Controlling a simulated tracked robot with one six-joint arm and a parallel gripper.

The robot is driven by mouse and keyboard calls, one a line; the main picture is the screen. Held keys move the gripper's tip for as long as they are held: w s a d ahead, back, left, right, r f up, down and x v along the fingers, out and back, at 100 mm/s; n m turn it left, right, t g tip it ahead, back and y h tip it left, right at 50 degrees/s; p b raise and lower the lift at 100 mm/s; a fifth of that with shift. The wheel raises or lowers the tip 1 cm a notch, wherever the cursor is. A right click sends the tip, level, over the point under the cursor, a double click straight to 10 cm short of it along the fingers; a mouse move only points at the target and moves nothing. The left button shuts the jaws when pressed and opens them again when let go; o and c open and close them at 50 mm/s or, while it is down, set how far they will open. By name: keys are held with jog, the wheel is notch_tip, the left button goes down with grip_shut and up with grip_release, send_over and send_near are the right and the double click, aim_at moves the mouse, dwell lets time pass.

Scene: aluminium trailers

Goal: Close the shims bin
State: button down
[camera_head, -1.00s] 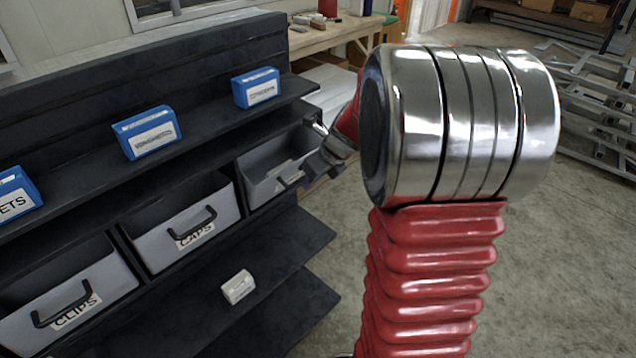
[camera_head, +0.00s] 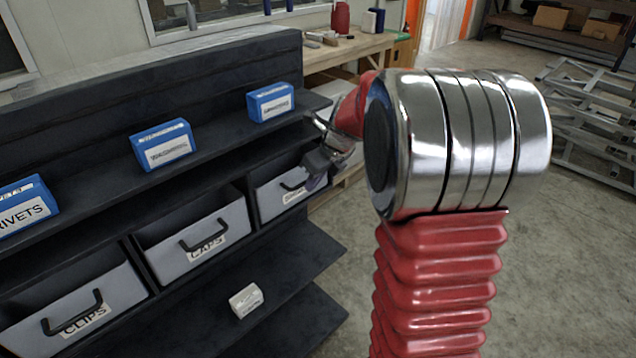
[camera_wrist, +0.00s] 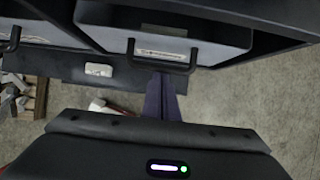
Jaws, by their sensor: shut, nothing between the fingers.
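The shims bin (camera_head: 270,203) is the grey bin at the right end of the bin row, with a black handle and a small label I cannot read. Its front looks about level with the neighbouring bins, so it appears pushed in. My gripper (camera_head: 313,180) is shut and empty, close to the bin's right front. In the wrist view the bin (camera_wrist: 215,45) shows its front, label and handle. The shut fingers (camera_wrist: 163,78) are right at the handle bar; I cannot tell whether they touch it.
The caps bin (camera_head: 193,252) and clips bin (camera_head: 95,325) sit to the left. Blue boxes (camera_head: 161,145) stand on the shelf above. A small white box (camera_head: 246,300) lies on the shelf below. Open concrete floor (camera_head: 330,265) lies to the right.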

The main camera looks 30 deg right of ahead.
jog(key=shift+w+a+r+t, duration=0.3)
jog(key=shift+w+r, duration=0.5)
jog(key=shift+w, duration=0.1)
jog(key=s+d+f, duration=0.2)
jog(key=s, duration=0.3)
notch_tip(320, 180, up, 10)
jog(key=shift+w+a+f, duration=0.25)
jog(key=shift+w+a, duration=0.15)
jog(key=shift+w, duration=0.05)
dwell(0.4)
